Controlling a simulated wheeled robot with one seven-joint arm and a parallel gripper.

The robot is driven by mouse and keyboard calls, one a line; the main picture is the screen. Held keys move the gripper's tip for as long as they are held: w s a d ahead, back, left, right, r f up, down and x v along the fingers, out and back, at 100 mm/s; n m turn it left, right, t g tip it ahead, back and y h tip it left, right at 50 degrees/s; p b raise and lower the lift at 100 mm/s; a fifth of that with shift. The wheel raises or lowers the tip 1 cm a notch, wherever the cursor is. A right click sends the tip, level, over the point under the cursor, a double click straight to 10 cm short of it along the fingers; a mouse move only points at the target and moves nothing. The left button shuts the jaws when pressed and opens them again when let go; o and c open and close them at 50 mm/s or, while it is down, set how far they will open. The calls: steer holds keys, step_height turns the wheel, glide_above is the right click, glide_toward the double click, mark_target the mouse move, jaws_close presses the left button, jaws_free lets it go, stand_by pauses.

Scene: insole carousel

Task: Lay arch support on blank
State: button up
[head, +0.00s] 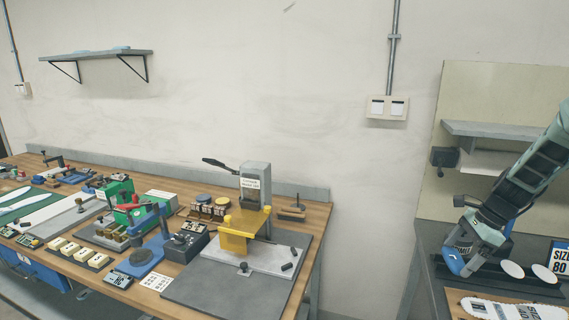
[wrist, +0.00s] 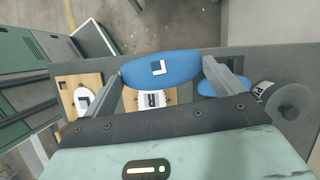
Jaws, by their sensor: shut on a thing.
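My gripper (wrist: 162,72) is shut on a blue oval arch support (wrist: 150,66) with a white L-shaped mark. One finger is at each end of it in the wrist view. In the head view my gripper (head: 462,252) is at the far right, with the blue arch support (head: 453,264) at its tip. A white blank (wrist: 152,99) with a dark-and-white mark lies on a wooden board below the held piece, partly hidden by it and the gripper. A white blank (head: 500,309) also shows at the bottom right of the head view. The height of the held piece above it is unclear.
Another blue piece (wrist: 211,90) is partly hidden behind the right finger. A second white piece (wrist: 84,101) lies on a wooden board at left. White ovals (head: 512,269) and a size sign (head: 560,261) stand near my gripper. A cluttered workbench (head: 190,287) is at left.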

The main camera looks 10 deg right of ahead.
steer(key=s+a+f+n+g+h, duration=0.2)
steer(key=a+f+n, duration=0.4)
steer(key=a+n, duration=0.4)
steer(key=s+a+f+n+g+h, duration=0.2)
steer(key=s+a+f+n, duration=0.4)
steer(key=a+n, duration=0.4)
steer(key=shift+f+n+g, duration=0.3)
steer(key=shift+n+g, duration=0.5)
steer(key=shift+g, duration=0.1)
